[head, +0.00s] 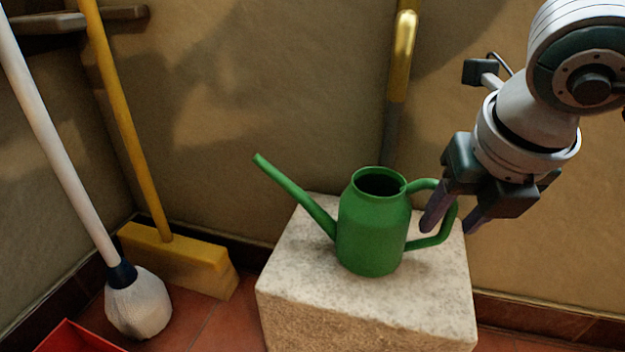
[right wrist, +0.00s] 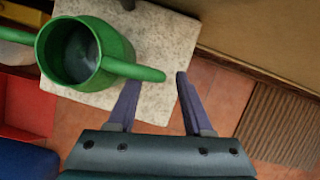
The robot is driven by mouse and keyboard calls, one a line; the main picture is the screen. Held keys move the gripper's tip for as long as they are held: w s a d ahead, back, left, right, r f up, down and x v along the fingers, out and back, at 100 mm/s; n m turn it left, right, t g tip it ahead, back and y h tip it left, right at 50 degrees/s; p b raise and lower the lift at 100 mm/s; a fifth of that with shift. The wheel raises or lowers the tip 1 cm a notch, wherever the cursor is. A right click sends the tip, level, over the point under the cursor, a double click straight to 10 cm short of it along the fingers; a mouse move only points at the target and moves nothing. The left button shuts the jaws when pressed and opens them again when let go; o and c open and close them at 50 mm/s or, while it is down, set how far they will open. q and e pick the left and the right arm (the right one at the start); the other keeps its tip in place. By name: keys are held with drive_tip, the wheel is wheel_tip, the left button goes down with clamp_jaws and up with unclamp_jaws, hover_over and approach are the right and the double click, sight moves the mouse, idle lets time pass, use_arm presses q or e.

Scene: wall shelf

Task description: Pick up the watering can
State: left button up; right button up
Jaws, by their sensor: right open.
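A green watering can (head: 371,235) stands upright on a pale stone block (head: 300,262), its spout pointing left and its handle to the right. It also shows in the right wrist view (right wrist: 112,48), seen from above with its opening visible. My right gripper (head: 450,228) is open at the handle. In the right wrist view, the end of the handle lies ahead of and between the two fingers (right wrist: 152,95). Whether the fingers touch the handle I cannot tell. My left gripper is not in view.
A yellow broom (head: 180,262) and a white mop (head: 138,303) lean at the left. A red container (head: 80,338) is at the lower left. A yellow-handled tool (head: 403,50) stands against the wall behind the can. The wall is close behind the block.

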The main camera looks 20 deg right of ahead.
clamp_jaws()
idle(0.4)
drive_tip(key=shift+w, duration=0.1)
idle(0.9)
